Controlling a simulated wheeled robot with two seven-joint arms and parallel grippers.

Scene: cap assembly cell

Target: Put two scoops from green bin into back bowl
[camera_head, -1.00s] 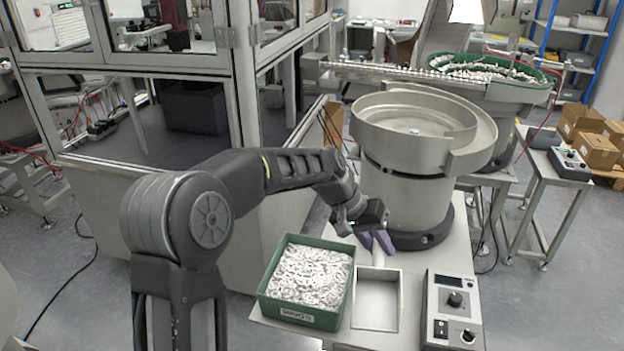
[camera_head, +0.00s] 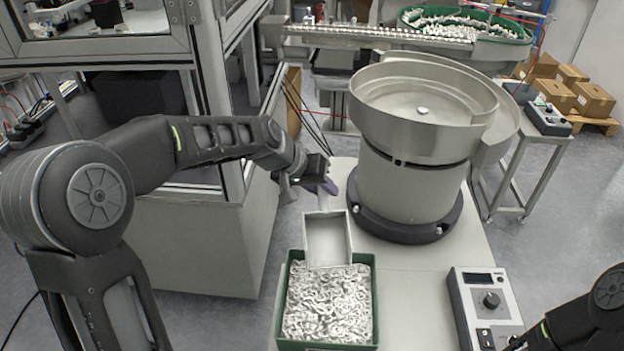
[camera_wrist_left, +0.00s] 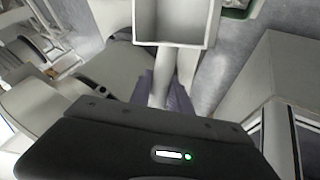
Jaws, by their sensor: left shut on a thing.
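My left gripper (camera_head: 318,186) is shut on the handle of a grey box-shaped scoop (camera_head: 327,238). The wrist view shows the handle (camera_wrist_left: 163,88) between purple fingers, and the scoop's tray (camera_wrist_left: 175,30) looks empty. The tray's front end overlaps the back edge of the green bin (camera_head: 375,305), which is full of small white ring-like parts (camera_head: 325,303). The back bowl (camera_head: 408,18), with a green rim, stands at the far top right and holds many white parts. My right gripper is not in view; only part of its arm shows at the lower right.
A large grey metal bowl feeder (camera_head: 412,150) stands just right of the scoop, with one small piece inside. A control box (camera_head: 486,308) sits on the front right of the table (camera_head: 425,275). A framed enclosure (camera_head: 225,240) stands left. A linear track (camera_head: 350,37) runs before the back bowl.

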